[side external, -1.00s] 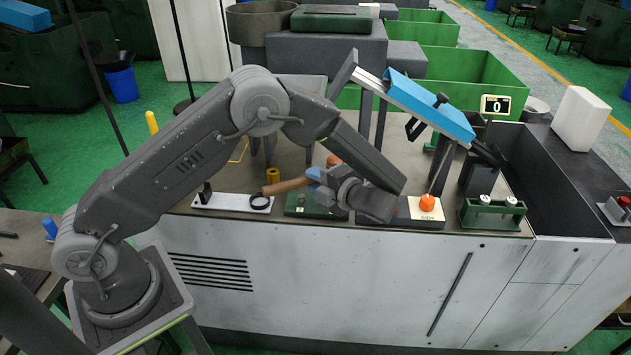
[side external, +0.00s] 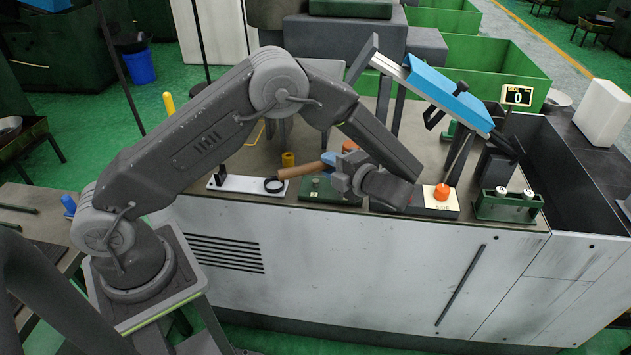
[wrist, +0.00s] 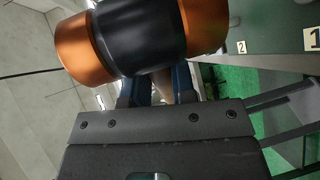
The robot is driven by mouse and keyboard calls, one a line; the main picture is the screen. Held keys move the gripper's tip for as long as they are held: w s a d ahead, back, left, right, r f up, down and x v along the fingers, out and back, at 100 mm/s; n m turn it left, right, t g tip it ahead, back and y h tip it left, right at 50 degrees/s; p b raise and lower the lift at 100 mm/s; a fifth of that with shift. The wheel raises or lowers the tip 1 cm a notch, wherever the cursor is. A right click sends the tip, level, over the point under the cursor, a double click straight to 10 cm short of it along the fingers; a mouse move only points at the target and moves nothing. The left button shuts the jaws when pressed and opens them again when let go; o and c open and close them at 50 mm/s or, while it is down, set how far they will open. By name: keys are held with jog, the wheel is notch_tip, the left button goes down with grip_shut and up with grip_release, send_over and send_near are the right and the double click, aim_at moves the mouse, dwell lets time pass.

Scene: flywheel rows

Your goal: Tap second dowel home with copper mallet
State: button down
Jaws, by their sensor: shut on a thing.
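My gripper (side external: 331,163) has blue fingers shut on the wooden handle (side external: 304,171) of the mallet. The handle points left in the side view. An orange-copper end of the mallet head (side external: 350,146) shows just behind the gripper. In the wrist view the mallet head (wrist: 135,38) has a black middle and two copper ends, and crosses above my fingers (wrist: 158,90). A dark green block (side external: 325,191) sits below the mallet, with a small pale pin (side external: 315,183) on it. My gripper hides its right part. In the wrist view a green surface (wrist: 275,45) bears labels 1 and 2.
An orange knob (side external: 441,192) on a white-topped block and a green rack (side external: 509,210) with two white pieces stand right. A blue sloped chute (side external: 445,92) rises behind.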

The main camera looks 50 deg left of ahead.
jog(key=s+a+r, duration=0.5)
jog(key=r, duration=0.3)
jog(key=shift+s+a, duration=0.35)
jog(key=shift+f, duration=2.85)
jog(key=shift+f, duration=0.15)
jog(key=shift+f, duration=0.35)
jog(key=shift+r, duration=1.4)
